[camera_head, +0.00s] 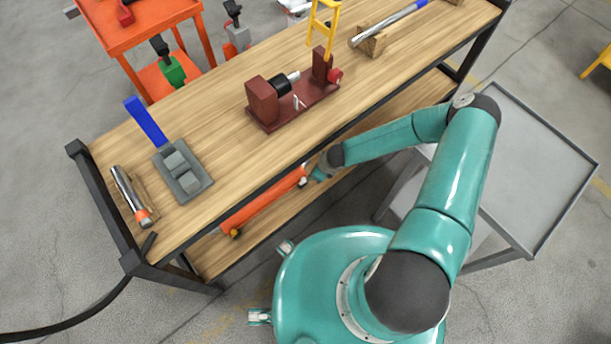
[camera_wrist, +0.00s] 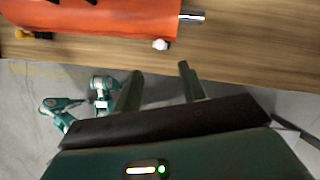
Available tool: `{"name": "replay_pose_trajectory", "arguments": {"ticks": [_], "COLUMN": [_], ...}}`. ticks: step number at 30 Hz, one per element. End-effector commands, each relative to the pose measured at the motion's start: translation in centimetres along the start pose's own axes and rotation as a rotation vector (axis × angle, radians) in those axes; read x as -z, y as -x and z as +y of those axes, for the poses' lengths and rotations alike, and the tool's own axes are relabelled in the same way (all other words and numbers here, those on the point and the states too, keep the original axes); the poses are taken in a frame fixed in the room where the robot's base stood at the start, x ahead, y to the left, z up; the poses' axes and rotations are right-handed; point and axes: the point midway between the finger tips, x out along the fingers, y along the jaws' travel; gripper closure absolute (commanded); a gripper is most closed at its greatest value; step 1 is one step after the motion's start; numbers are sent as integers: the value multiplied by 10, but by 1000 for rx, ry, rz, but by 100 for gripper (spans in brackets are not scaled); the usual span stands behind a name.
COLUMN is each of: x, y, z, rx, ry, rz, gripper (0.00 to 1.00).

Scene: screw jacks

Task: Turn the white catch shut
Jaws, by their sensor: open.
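An orange jack (camera_head: 262,200) lies on the wooden lower shelf under the bench. Its orange body (camera_wrist: 100,14) also shows across the top of the wrist view, with a metal rod (camera_wrist: 192,16) at its right end. The white catch (camera_wrist: 161,44) is a small rounded piece at the body's lower edge near that end. Which way the catch is turned cannot be told. My gripper (camera_wrist: 162,78) is open and empty, its two fingers apart, with the catch just beyond the gap between them. In the head view my gripper (camera_head: 316,174) is at the jack's right end, partly hidden.
A yellow knob (camera_wrist: 22,33) sits at the jack's other end. The bench top (camera_head: 225,135) is above the shelf (camera_head: 215,262) and carries a dark red fixture (camera_head: 262,103) and a grey block tool (camera_head: 183,172). A grey cart (camera_head: 540,150) stands at right.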

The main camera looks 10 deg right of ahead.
Motion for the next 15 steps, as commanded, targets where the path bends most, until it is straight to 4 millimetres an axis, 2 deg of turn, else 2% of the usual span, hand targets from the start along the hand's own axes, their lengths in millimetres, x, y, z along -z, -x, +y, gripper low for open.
{"name": "replay_pose_trajectory", "arguments": {"ticks": [15], "x": [0], "y": [-95], "z": [-1], "rx": [-1], "ry": [0], "rz": [1], "gripper": [59]}}
